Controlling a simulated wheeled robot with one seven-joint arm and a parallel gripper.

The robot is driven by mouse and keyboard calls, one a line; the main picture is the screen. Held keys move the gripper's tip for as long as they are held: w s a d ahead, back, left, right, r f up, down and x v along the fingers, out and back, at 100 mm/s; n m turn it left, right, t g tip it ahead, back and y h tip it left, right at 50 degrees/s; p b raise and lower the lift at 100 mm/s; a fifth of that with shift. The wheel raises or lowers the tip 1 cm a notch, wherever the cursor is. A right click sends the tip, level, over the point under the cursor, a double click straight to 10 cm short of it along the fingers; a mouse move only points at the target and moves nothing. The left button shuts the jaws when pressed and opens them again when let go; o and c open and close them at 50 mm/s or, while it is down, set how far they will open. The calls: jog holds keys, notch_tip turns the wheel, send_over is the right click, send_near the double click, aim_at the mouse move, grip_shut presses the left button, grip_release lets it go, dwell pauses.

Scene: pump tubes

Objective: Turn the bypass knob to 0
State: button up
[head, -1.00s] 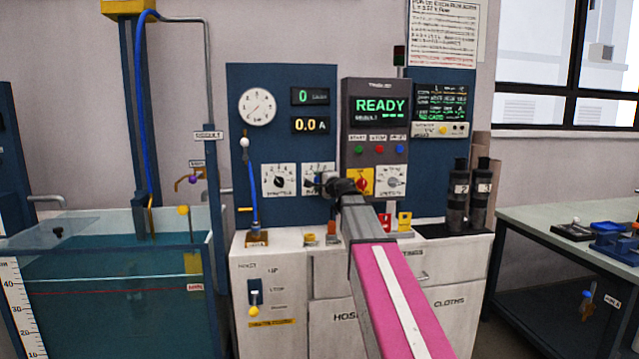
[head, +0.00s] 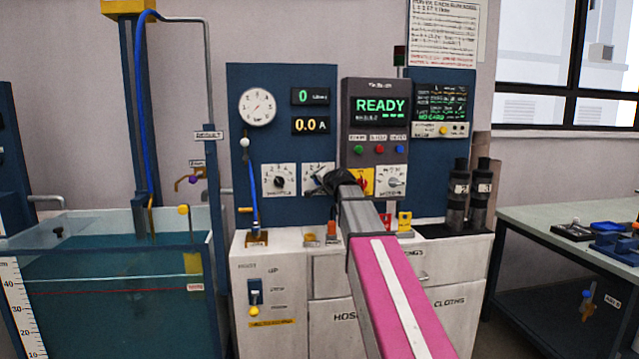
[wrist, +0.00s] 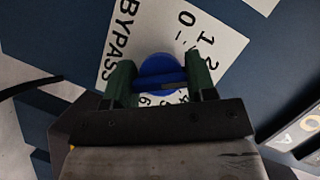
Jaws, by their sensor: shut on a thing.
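The bypass knob (wrist: 160,72) is a round blue knob with a raised grip bar, on a white dial plate (wrist: 202,32) lettered BYPASS with numbers around it. In the wrist view my gripper (wrist: 161,82) has its two green fingers on either side of the knob, shut on it. The wrist view is strongly rolled, so the plate reads sideways. The knob's pointer is hard to make out there. In the head view my gripper (head: 335,184) covers the knob and part of its dial plate (head: 314,172).
A similar dial (head: 279,180) sits just left. A yellow plate with a red switch (head: 361,181) and another dial (head: 391,180) are close on the right. The controller screen (head: 381,105) above reads READY. A blue hose with a white ball top (head: 245,143) stands left of the dials.

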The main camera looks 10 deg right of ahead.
jog(key=n+h, duration=0.2)
jog(key=n, duration=0.2)
jog(key=shift+g, duration=0.4)
jog(key=n+h, duration=0.3)
jog(key=shift+n, duration=0.4)
jog(key=o, duration=0.9)
jog(key=shift+o, duration=0.2)
jog(key=shift+s, duration=0.1)
jog(key=v, duration=1)
jog(key=shift+s+r, duration=0.25)
jog(key=shift+s, duration=0.05)
